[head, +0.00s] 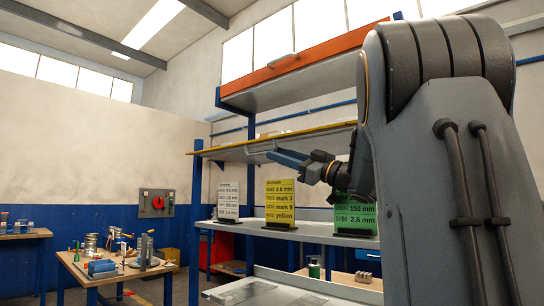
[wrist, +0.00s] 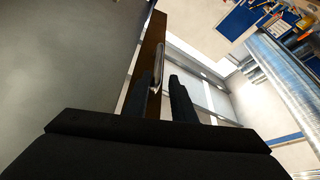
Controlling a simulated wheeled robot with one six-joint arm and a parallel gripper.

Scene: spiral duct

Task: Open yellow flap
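The yellow flap (head: 225,149) shows in the head view as a thin yellow edge across the middle of the rack, seen nearly edge-on above the bay with the cards. A small grey handle (head: 259,150) is on it, partly hidden by my gripper. My gripper (head: 272,154) reaches in from the right, its fingertips at the handle. In the wrist view the two dark fingers (wrist: 164,86) stand apart, with a pale handle bar (wrist: 159,58) at or just beyond their tips. The dark brown strip beside it (wrist: 150,40) appears to be the flap's edge. I cannot tell whether the fingers touch the handle.
An orange flap (head: 310,60) with its own handle is above. White (head: 228,200), yellow (head: 280,203) and green (head: 356,219) cards stand on the shelf below. A wooden workbench (head: 118,272) with tools is at left. My arm covers the right side.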

